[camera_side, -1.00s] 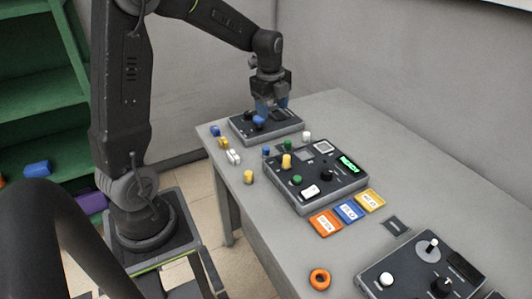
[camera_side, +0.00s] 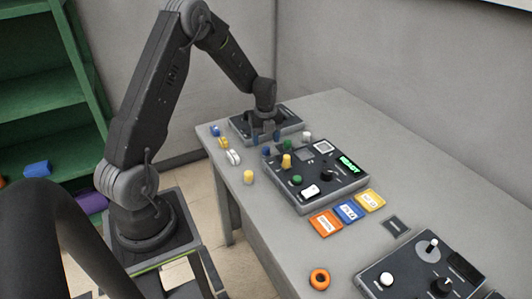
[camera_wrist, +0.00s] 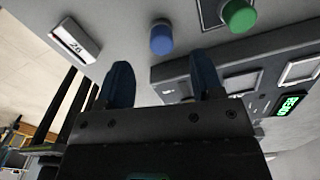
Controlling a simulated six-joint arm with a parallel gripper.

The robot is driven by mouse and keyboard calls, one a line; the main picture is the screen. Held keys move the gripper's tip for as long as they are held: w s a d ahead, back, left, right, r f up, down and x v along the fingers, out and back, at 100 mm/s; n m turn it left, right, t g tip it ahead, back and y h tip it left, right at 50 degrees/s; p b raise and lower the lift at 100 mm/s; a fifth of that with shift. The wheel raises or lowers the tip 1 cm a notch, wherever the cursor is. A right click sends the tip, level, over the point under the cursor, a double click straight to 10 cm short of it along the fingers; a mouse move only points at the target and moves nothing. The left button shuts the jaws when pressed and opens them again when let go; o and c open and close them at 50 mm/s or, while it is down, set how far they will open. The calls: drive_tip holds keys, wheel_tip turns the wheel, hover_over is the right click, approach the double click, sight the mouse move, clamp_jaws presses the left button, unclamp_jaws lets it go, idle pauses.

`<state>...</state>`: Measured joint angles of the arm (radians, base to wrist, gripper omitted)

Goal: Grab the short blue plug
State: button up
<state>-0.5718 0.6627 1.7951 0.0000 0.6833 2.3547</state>
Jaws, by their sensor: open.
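A short blue plug (camera_side: 266,150) stands on the grey table beside the middle control box. In the wrist view the blue plug (camera_wrist: 162,38) appears as a round blue cylinder, just beyond the gap between my fingertips and roughly centred on it. My gripper (camera_side: 266,138) points down above and just behind the plug. Its two dark blue fingers are spread apart, also in the wrist view (camera_wrist: 163,75), with nothing between them. Whether the fingertips reach the plug's height cannot be told.
A green plug (camera_side: 287,145) and a white plug (camera_side: 306,136) stand close to the right. The middle control box (camera_side: 345,187) lies in front, the rear box (camera_side: 292,128) behind. Several small coloured pieces, including a yellow one (camera_side: 249,177), line the left table edge.

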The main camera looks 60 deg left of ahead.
sight(266, 148)
wheel_tip(266, 148, down, 5)
drive_tip(key=shift+w+a+f, duration=0.1)
drive_tip(key=shift+w+a, duration=0.05)
drive_tip(key=c, duration=1)
